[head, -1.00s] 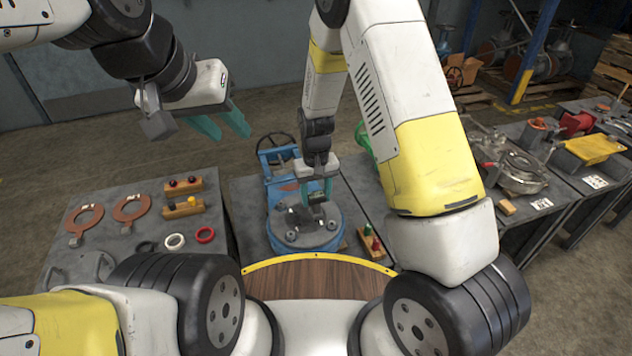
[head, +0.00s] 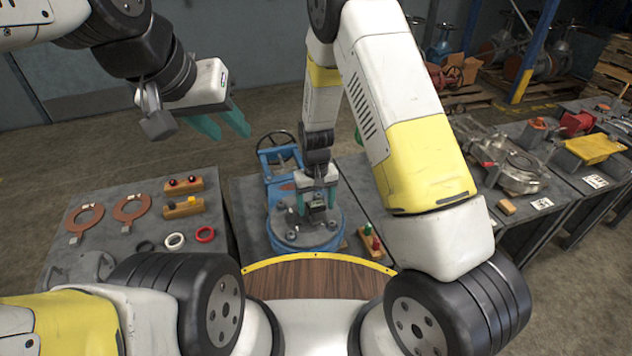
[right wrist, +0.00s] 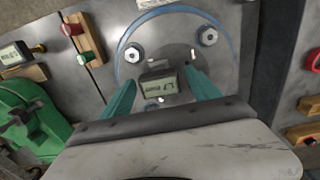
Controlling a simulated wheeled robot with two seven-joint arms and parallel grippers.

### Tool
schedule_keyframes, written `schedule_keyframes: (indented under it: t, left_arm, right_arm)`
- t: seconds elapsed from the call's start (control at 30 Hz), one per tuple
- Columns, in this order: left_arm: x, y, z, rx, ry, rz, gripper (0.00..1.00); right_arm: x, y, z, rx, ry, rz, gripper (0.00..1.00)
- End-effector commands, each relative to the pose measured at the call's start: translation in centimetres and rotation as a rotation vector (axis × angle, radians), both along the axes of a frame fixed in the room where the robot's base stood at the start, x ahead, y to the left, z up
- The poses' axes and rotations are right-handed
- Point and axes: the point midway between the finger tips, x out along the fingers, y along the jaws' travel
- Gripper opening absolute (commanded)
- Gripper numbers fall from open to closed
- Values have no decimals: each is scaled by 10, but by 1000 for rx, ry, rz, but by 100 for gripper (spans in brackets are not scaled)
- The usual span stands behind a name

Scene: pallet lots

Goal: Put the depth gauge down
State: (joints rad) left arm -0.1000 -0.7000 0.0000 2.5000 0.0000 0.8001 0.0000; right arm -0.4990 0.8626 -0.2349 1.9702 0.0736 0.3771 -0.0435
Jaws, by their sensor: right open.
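The depth gauge (right wrist: 157,84), a small dark block with a grey display, sits on top of the round grey flange of the blue valve (head: 276,217). In the head view the gauge (head: 318,206) is partly hidden by my right gripper. My right gripper (head: 316,202) is open, with its teal fingers on either side of the gauge and apart from it. In the right wrist view the fingers (right wrist: 160,94) also stand left and right of it. My left gripper (head: 226,127) is open and empty, raised above the floor beyond the left table.
The left table holds copper rings (head: 131,208), small wooden blocks with knobs (head: 183,207), and black, white and red rings (head: 205,234). A wooden block with red and green pegs (head: 370,242) stands right of the valve. Another display device (right wrist: 14,53) and a green casting (right wrist: 30,122) lie further left.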

Motion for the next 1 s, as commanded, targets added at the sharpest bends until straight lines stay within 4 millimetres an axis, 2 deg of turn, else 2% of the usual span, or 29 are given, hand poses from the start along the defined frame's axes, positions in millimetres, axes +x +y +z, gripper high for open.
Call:
schedule_keyframes:
  t: [0.17,0.6,0.87,0.97,1.0]
  left_arm:
    - [0,0,0,0,0,0,36]
    - [0,0,0,0,0,0,36]
    - [0,0,0,0,0,0,36]
    - [0,0,0,0,0,0,36]
    - [0,0,0,0,0,0,36]
  right_arm:
    - [1,0,12,1,-2,1,71]
    - [1,0,100,2,-3,0,71]
    - [0,-2,128,8,-5,-5,71]
    - [-3,-9,152,38,-24,-24,71]
    - [-5,-14,166,57,-37,-37,71]
